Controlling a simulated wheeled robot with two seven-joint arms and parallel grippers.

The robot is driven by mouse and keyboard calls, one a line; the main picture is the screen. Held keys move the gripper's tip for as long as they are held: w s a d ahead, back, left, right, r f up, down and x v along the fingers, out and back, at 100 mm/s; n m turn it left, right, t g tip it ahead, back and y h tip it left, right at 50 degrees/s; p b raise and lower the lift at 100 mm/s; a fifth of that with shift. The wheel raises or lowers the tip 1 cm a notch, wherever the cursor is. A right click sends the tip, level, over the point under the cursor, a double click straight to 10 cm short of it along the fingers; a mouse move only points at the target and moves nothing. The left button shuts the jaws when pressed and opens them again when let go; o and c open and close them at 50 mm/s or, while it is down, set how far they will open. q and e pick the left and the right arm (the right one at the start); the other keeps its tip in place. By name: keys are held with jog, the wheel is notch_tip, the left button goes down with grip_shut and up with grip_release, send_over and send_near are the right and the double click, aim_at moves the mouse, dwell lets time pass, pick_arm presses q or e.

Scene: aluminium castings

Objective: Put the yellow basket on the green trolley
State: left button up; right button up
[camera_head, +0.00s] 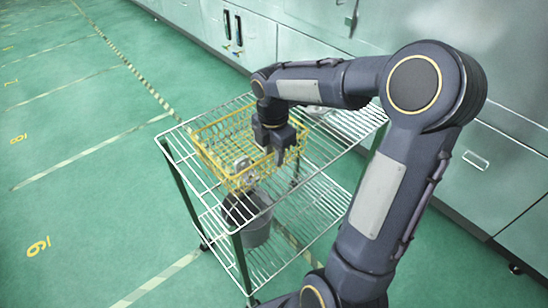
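The yellow wire basket (222,162) sits upright on the top wire shelf, toward the left end, of the trolley (176,146) with dark green posts. A grey metal casting (243,166) lies inside the basket. My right gripper (272,148) reaches down over the basket's right part, with its two dark fingers apart. They appear to hold nothing, though whether they touch the basket's wires is hard to see. My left gripper is not in view.
A dark bucket (250,226) stands on the trolley's lower shelf (316,209). A light metal piece (318,108) shows on the top shelf behind my arm. Grey cabinets (310,45) line the back. The green floor (90,190) at left is clear.

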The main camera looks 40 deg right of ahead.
notch_tip(320, 180, up, 9)
jog(key=shift+a+r+p, duration=0.1)
jog(key=shift+p, duration=0.2)
jog(key=s+a+f+m+t+y, duration=0.2)
jog(key=s+a+m, duration=0.3)
jog(key=s+m, duration=0.4)
jog(key=s+a+f+m+t+y, duration=0.1)
jog(key=s+a+m+t+y, duration=0.1)
jog(key=s+a+m, duration=0.4)
jog(key=s+m+t, duration=0.1)
jog(key=s+m, duration=0.2)
jog(key=m, duration=0.2)
jog(key=shift+a+f+m+t, duration=0.2)
jog(key=shift+f+m+t, duration=0.1)
jog(key=shift+f, duration=0.1)
